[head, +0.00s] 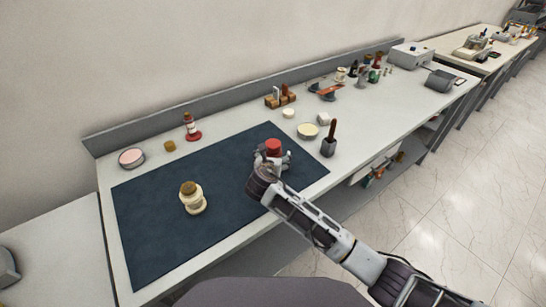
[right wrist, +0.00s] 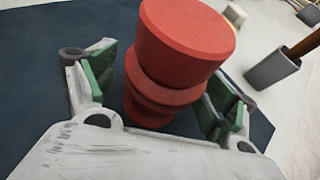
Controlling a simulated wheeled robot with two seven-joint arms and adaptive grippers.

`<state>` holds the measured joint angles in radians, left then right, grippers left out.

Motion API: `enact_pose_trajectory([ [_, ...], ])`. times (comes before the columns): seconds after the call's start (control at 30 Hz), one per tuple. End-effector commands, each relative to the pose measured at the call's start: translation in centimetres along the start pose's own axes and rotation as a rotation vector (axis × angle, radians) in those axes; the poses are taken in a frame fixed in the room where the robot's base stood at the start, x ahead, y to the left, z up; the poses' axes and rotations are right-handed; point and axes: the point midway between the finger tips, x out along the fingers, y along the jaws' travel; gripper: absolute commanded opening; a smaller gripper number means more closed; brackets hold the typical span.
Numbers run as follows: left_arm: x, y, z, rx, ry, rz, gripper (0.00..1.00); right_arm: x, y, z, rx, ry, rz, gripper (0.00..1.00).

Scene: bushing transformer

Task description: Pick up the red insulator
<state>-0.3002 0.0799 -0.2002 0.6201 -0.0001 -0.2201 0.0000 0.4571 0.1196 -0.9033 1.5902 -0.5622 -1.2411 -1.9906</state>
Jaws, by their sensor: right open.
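The red insulator (head: 273,146) stands upright on the dark blue mat (head: 160,235), toward the mat's right end. In the right wrist view the insulator (right wrist: 175,60) shows as a ribbed red body with a wide flat top. My right gripper (head: 270,160) is at the insulator, open, with its green-padded fingers (right wrist: 160,95) on either side of it. A gap shows at the left finger; contact at the right finger is hard to tell. The insulator's base is partly hidden by the gripper. My left gripper is not in view.
A cream insulator (head: 193,198) with a brown top stands on the mat's left half. A red-based bottle (head: 192,127) and round tin (head: 131,158) stand behind the mat. A grey pot with a brown-handled tool (head: 329,143) stands right of the mat. The mat's front is clear.

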Motion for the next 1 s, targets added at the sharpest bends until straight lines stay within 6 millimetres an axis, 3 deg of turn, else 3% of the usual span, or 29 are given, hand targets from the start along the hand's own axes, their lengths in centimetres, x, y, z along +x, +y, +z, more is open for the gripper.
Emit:
enact_pose_trajectory([
  [0.23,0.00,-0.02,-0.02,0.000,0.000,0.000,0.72,-0.01,-0.01,0.01,0.000,0.000,0.000,0.82],
  [0.7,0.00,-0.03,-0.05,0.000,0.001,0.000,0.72,-0.01,-0.02,-0.01,0.000,0.000,-0.001,0.23],
  [1.0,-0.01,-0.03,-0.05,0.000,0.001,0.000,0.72,-0.09,0.00,0.27,0.001,-0.002,0.000,0.23],
])
